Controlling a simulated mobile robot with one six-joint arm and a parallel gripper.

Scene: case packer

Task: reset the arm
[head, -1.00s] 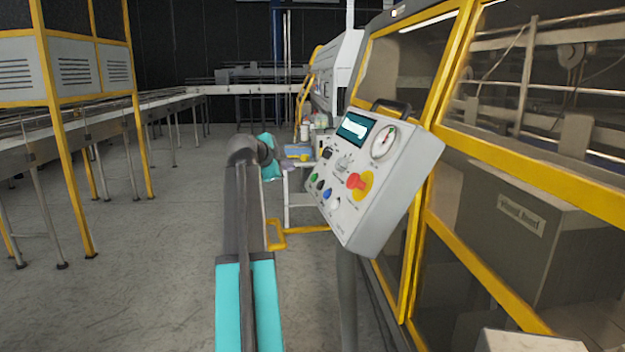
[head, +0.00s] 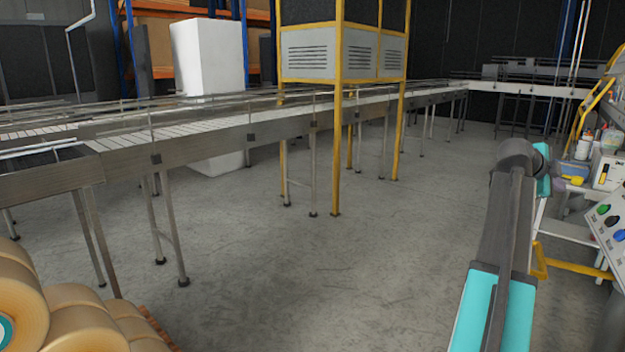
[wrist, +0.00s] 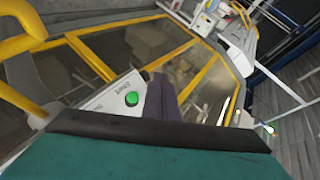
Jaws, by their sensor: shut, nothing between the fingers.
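My arm (head: 505,245) stretches forward on the right side of the head view, its teal and grey links ending at a bent joint. My gripper is hidden there. In the wrist view the dark fingers of my gripper (wrist: 161,98) are together, with nothing between them. Beside and behind them is the panel face with a green button (wrist: 132,99) labelled "Start". I cannot tell whether the fingers touch the panel.
The control panel (head: 611,222) is cut by the head view's right edge. A white cart (head: 570,239) with bottles stands behind it. A long conveyor (head: 215,131) crosses the left. Brown rolls (head: 80,318) lie at the lower left. The middle floor is clear.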

